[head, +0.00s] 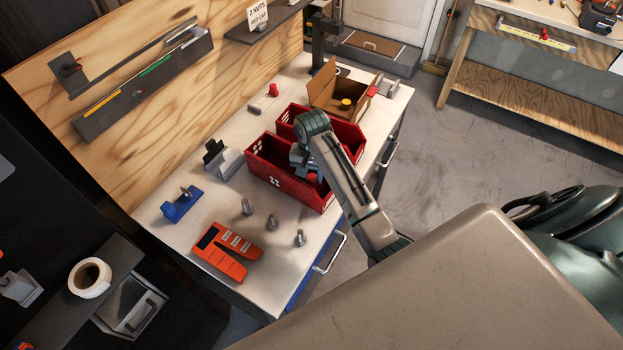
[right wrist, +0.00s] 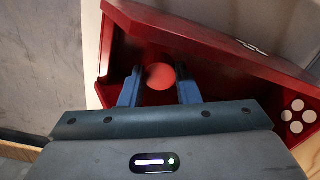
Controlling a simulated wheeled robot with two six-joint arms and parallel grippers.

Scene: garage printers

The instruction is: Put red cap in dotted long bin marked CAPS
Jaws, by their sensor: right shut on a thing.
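The red cap (right wrist: 159,76) is between the two fingers of my right gripper (right wrist: 158,90) in the right wrist view, and the gripper is shut on it. In the head view the right gripper (head: 309,176) points down over the near long red bin (head: 265,177), with the cap (head: 312,179) at its tips. The cap appears within the bin's outline; its exact height is hard to tell. White dots mark the bin's wall, also visible in the right wrist view (right wrist: 296,115). No CAPS lettering is readable. My left gripper is not in view.
A second red bin (head: 350,133) stands just behind, partly hidden by my arm. An open cardboard box (head: 325,95) is farther back. Another red piece (head: 272,90) sits on a pale block. Several bolts (head: 272,222) and an orange holder (head: 222,262) are at the front.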

